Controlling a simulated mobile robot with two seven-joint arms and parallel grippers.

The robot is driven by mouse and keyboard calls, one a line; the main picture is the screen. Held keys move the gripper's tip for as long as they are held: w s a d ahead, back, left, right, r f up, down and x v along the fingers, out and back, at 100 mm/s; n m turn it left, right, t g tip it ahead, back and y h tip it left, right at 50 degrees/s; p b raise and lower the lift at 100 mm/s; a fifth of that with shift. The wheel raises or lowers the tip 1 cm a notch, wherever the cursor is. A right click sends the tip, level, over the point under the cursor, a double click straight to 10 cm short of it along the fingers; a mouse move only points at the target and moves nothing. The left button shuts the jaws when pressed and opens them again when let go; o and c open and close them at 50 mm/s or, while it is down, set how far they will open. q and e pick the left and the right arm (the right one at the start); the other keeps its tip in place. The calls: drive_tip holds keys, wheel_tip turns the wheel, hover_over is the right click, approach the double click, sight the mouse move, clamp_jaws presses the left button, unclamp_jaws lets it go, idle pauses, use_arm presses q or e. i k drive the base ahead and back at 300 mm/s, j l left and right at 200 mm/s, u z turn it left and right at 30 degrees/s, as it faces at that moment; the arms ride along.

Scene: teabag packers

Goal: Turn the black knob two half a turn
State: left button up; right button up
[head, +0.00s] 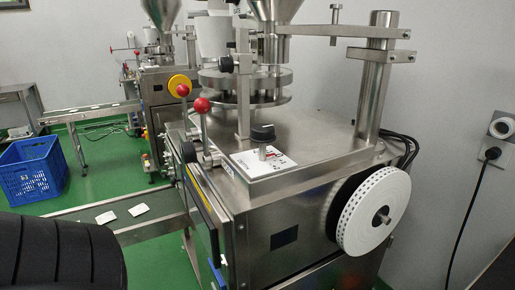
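A black knob (263,132) with a small pale mark on its top stands on a short stem. Neither of my grippers is in view, and nothing touches the knob on the plate.
A red-ball lever (202,105) stands left of the plate, with a yellow-and-red button (180,85) beyond. A white perforated reel (374,211) is on the machine's right side. A conveyor (150,204) with white packets and a blue crate (31,169) are left.

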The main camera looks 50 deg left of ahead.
sight(188, 152)
drive_tip(key=u, duration=2.1)
drive_tip(key=j+z, duration=0.1)
drive_tip(key=z, duration=0.35)
drive_tip(key=j+z, duration=0.65)
drive_tip(key=j, duration=0.2)
drive_tip(key=j+z, duration=0.1)
drive_tip(key=j, duration=0.4)
drive_tip(key=k+j+z, duration=0.1)
drive_tip(key=j, duration=0.35)
